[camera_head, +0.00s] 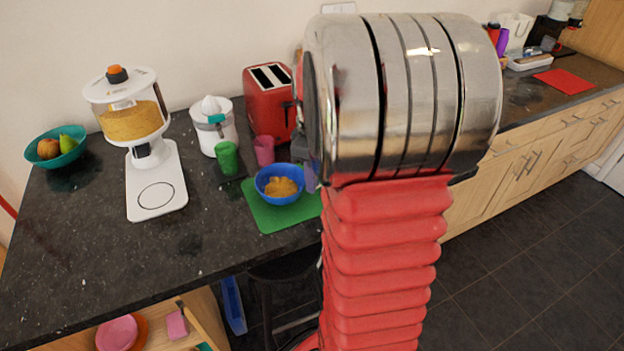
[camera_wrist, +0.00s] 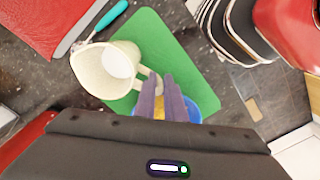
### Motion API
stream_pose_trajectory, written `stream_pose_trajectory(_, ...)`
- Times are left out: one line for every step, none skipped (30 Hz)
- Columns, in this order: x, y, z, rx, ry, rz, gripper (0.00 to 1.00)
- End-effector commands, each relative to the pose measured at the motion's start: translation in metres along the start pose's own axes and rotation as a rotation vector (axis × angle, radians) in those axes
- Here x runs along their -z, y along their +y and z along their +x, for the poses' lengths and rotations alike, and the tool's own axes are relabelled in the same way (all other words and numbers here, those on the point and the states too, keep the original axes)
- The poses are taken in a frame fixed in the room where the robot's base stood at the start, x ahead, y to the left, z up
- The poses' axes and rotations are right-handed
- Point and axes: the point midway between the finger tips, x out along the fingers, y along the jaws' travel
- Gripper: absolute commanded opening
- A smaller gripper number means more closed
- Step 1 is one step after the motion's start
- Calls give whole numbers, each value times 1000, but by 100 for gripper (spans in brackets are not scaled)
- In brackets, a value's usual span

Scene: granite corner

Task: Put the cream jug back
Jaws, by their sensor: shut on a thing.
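The cream jug (camera_wrist: 92,75) shows in the wrist view, left of the middle, with its opening and pale inside partly visible. Its handle points toward my gripper (camera_wrist: 160,82). My gripper's purple-grey fingers are shut on that handle. The jug overlaps the green mat (camera_wrist: 150,30) in this view; I cannot tell its height above the mat or worktop. In the head view my arm hides the jug, and only a bit of my gripper (camera_head: 311,178) shows beside the blue bowl.
A blue bowl (camera_head: 266,187) with yellow contents sits on the green mat (camera_head: 267,221). It lies partly behind my fingers in the wrist view. A green cup (camera_head: 227,158), pink cup (camera_head: 264,150), juicer (camera_head: 214,128) and red toaster (camera_head: 268,108) stand nearby. The front left worktop is clear.

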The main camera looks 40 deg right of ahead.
Motion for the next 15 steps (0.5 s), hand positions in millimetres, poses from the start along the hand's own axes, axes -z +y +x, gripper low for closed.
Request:
stream_pose_trajectory(0,0,1,-1,0,0,0)
stream_pose_trajectory(0,0,1,-1,1,0,0)
stream_pose_trajectory(0,0,0,-1,1,0,0)
stream_pose_trajectory(0,0,0,-1,1,0,0)
stream_pose_trajectory(0,0,0,-1,1,0,0)
stream_pose_trajectory(0,0,0,-1,1,0,0)
stream_pose_trajectory(0,0,0,-1,1,0,0)
stream_pose_trajectory(0,0,0,-1,1,0,0)
stream_pose_trajectory(0,0,1,-1,0,0,0)
stream_pose_trajectory(0,0,2,-1,0,0,0)
stream_pose_trajectory(0,0,2,-1,0,0,0)
stream_pose_trajectory(0,0,3,0,0,0,12)
stream_pose_trajectory(0,0,3,0,0,0,14)
stream_pose_trajectory(0,0,3,0,0,0,16)
stream_pose_trajectory(0,0,3,0,0,0,19)
